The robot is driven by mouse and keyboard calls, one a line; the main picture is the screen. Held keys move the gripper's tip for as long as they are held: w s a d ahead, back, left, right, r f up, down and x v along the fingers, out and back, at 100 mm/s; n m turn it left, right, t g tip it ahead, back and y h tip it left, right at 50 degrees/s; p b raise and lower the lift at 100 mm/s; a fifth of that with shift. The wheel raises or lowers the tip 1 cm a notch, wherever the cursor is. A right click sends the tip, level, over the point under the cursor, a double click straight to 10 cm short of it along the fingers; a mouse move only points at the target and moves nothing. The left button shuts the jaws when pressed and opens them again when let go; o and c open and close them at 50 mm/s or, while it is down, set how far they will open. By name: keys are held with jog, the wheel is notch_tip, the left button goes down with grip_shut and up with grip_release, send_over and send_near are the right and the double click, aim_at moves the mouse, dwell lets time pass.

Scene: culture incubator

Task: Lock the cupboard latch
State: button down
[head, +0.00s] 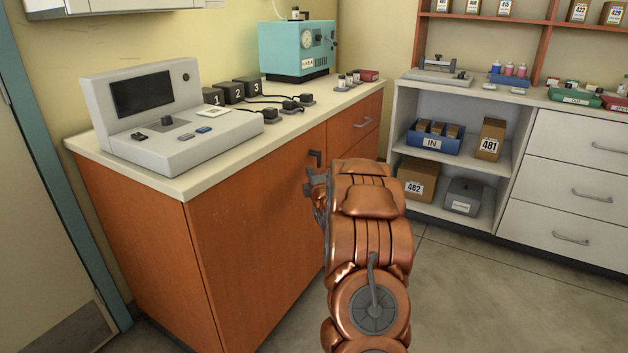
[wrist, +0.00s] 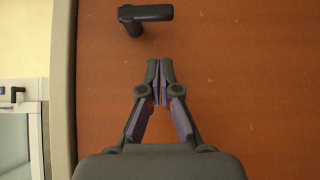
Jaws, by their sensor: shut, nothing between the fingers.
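The cupboard latch is a dark L-shaped handle (head: 316,156) on the orange-brown cupboard front (head: 250,235), just below the worktop. In the wrist view the latch (wrist: 150,13) shows near the top edge, its bar running roughly parallel to the worktop's short side of the picture. My gripper (head: 317,190) is in front of the cupboard, just below the latch in the head view. In the wrist view my gripper (wrist: 159,66) has its fingertips together with nothing between them. A gap shows between the fingertips and the latch. My arm hides part of the cupboard front.
The worktop (head: 185,183) above carries a grey console (head: 150,110), numbered black boxes (head: 232,92) and a teal device (head: 298,48). A drawer handle (head: 363,122) is to the right. Open shelves (head: 460,170) stand further right. Floor is clear at lower right.

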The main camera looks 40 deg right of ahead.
jog(key=shift+w+d+b, duration=0.1)
jog(key=shift+w+d, duration=0.15)
jog(key=shift+d, duration=0.45)
jog(key=shift+w+d+b, duration=0.1)
jog(key=shift+w+d, duration=0.1)
jog(key=shift+d, duration=0.45)
jog(key=shift+w+d+b, duration=0.1)
jog(key=shift+w+d, duration=0.15)
jog(key=shift+d, duration=0.45)
